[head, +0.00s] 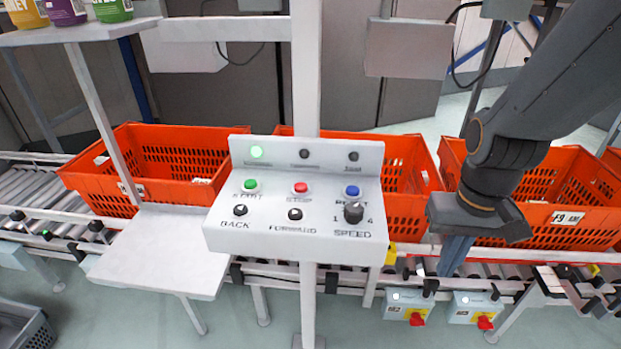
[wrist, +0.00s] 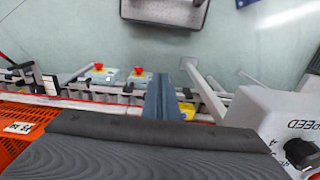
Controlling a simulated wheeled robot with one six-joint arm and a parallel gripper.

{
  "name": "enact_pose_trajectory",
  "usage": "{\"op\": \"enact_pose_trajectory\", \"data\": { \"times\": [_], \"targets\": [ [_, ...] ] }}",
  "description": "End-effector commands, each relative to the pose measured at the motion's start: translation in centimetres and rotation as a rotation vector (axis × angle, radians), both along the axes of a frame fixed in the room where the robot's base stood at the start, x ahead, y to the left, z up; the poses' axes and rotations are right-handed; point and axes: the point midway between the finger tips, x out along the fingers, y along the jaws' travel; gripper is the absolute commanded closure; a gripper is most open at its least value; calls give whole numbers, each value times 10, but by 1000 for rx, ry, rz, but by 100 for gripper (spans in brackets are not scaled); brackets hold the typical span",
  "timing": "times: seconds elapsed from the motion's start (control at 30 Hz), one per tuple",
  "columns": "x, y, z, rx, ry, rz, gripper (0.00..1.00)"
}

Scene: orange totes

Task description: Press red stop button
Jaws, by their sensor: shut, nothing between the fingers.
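The red stop button (head: 300,188) is in the middle of the white control panel (head: 222,226), between the green start button (head: 250,186) and a blue button (head: 352,191). A green lamp (head: 257,152) is lit at the panel's upper left. My gripper (head: 455,262) points down to the right of the panel, clear of it, with its fingers together and empty. In the wrist view the blue-grey fingers (wrist: 163,98) also show closed.
Orange totes (head: 185,140) stand on the roller conveyor (head: 40,190) behind the panel. A white post (head: 306,70) rises behind it. A white side table (head: 160,255) stands at left. Two boxes with red switches (head: 476,306) hang below the conveyor. Open floor lies in front.

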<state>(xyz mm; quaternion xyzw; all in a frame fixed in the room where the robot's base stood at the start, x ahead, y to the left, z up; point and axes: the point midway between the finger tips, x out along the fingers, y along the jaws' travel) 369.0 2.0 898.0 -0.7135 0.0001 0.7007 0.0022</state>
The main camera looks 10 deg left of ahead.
Motion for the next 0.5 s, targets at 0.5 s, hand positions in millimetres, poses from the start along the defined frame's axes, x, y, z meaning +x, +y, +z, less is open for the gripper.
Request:
{"op": "enact_pose_trajectory", "data": {
  "times": [0.5],
  "targets": [
    [20,44,51,-197,35,569,100]
  ]
}}
